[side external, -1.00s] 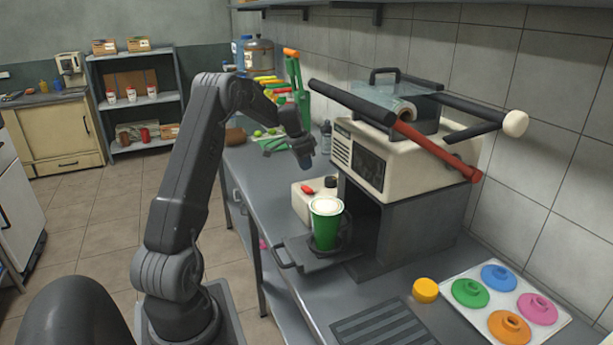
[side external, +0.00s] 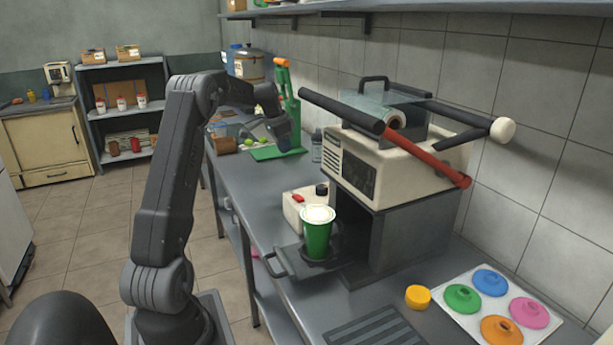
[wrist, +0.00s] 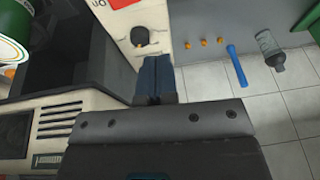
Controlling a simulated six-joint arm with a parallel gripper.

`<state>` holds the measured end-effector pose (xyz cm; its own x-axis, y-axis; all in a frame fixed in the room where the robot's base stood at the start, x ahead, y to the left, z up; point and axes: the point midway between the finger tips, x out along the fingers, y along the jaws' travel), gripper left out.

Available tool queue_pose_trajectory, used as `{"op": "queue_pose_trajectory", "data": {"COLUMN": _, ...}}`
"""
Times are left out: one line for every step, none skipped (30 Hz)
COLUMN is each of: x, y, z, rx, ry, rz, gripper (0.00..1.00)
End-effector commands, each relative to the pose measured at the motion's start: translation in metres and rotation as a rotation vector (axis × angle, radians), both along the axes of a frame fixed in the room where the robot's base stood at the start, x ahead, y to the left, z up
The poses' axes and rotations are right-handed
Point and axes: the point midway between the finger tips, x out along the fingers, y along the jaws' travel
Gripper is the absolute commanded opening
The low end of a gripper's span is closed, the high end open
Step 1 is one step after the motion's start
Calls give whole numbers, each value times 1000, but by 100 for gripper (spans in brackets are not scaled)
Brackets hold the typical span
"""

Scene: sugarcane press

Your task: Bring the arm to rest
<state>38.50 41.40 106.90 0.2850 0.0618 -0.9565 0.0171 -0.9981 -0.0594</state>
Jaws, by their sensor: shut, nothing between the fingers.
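My gripper (side external: 282,135) hangs at the end of my bent arm above the far part of the counter, behind the press and clear of it in the side view. In the wrist view its two blue fingers (wrist: 155,77) are together with nothing between them. The green cup (side external: 317,240), with a pale top, stands upright on the tray at the front of the press (side external: 395,165). Part of the cup also shows at the left edge of the wrist view (wrist: 12,45).
A white box with a red switch (side external: 298,198) stands beside the cup. A green stand (side external: 284,105) and a grey bottle (side external: 317,147) are near my gripper. A shelf overhangs the back wall.

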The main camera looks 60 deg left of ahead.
Motion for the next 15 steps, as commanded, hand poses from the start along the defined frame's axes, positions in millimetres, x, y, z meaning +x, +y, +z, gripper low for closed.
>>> {"op": "queue_pose_trajectory", "data": {"x": 0, "y": 0, "z": 0, "rx": 0, "ry": 0, "rz": 0, "gripper": 0}}
{"op": "queue_pose_trajectory", "data": {"x": 0, "y": -1, "z": 0, "rx": 1, "ry": 1, "rz": -2, "gripper": 0}}
{"op": "queue_pose_trajectory", "data": {"x": 1, "y": -5, "z": 1, "rx": 1, "ry": 5, "rz": -9, "gripper": 0}}
{"op": "queue_pose_trajectory", "data": {"x": 1, "y": -9, "z": 3, "rx": 2, "ry": 10, "rz": -18, "gripper": 0}}
{"op": "queue_pose_trajectory", "data": {"x": 2, "y": -16, "z": 5, "rx": 4, "ry": 18, "rz": -31, "gripper": 0}}
{"op": "queue_pose_trajectory", "data": {"x": 2, "y": -28, "z": 9, "rx": 8, "ry": 34, "rz": -56, "gripper": 0}}
{"op": "queue_pose_trajectory", "data": {"x": 2, "y": -40, "z": 13, "rx": 12, "ry": 47, "rz": -79, "gripper": 0}}
{"op": "queue_pose_trajectory", "data": {"x": 2, "y": -54, "z": 16, "rx": 16, "ry": 65, "rz": -105, "gripper": 0}}
{"op": "queue_pose_trajectory", "data": {"x": 0, "y": -73, "z": 22, "rx": 21, "ry": 89, "rz": -142, "gripper": 0}}
{"op": "queue_pose_trajectory", "data": {"x": -2, "y": -89, "z": 26, "rx": 28, "ry": 107, "rz": -168, "gripper": 0}}
{"op": "queue_pose_trajectory", "data": {"x": -4, "y": -105, "z": 30, "rx": 35, "ry": 124, "rz": -195, "gripper": 0}}
{"op": "queue_pose_trajectory", "data": {"x": -8, "y": -126, "z": 35, "rx": 44, "ry": 145, "rz": -226, "gripper": 0}}
{"op": "queue_pose_trajectory", "data": {"x": -11, "y": -143, "z": 39, "rx": 51, "ry": 160, "rz": -246, "gripper": 0}}
{"op": "queue_pose_trajectory", "data": {"x": -14, "y": -158, "z": 43, "rx": 57, "ry": 169, "rz": -263, "gripper": 0}}
{"op": "queue_pose_trajectory", "data": {"x": -19, "y": -179, "z": 47, "rx": 68, "ry": 179, "rz": -279, "gripper": 0}}
